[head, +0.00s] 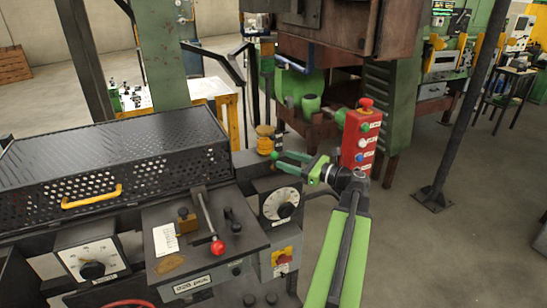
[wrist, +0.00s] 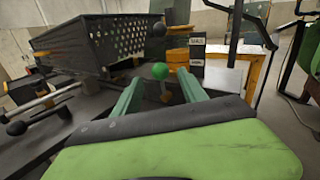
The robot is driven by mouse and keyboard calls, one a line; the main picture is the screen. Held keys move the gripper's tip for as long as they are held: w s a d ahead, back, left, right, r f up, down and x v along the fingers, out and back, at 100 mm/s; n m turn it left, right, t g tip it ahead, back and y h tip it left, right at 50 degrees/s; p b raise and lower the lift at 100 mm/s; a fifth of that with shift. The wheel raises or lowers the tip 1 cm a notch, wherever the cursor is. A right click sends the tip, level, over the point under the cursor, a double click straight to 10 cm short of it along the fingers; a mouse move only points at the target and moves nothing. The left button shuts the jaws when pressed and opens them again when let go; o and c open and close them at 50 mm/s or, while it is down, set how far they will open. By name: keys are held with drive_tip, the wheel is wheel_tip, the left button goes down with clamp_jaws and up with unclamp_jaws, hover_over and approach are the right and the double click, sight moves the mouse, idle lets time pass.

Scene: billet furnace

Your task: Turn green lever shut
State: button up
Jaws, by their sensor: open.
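The green lever shows in the wrist view as a round green knob (wrist: 160,71) above a small orange-brown part (wrist: 165,92). The knob appears between my fingertips in that view; I cannot tell whether they touch it. My gripper (wrist: 159,80) is open, with one green finger on each side of the knob. In the head view my gripper (head: 282,162) points left over the machine's right end, near a yellow fitting (head: 265,137). The green knob is hard to separate from my green fingers there. The lever's shaft is mostly hidden.
A red button box (head: 361,140) stands close behind my gripper. A dial (head: 281,204) and a red-knobbed lever (head: 217,247) are on the machine's front. A perforated black guard (head: 120,160) lies left. Open floor is at the right, with a dark post (head: 465,110).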

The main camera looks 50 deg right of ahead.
sight(274, 154)
drive_tip(key=x, duration=0.5)
drive_tip(key=shift+w, duration=0.4)
drive_tip(key=shift+c, duration=0.3)
clamp_jaws()
idle(0.6)
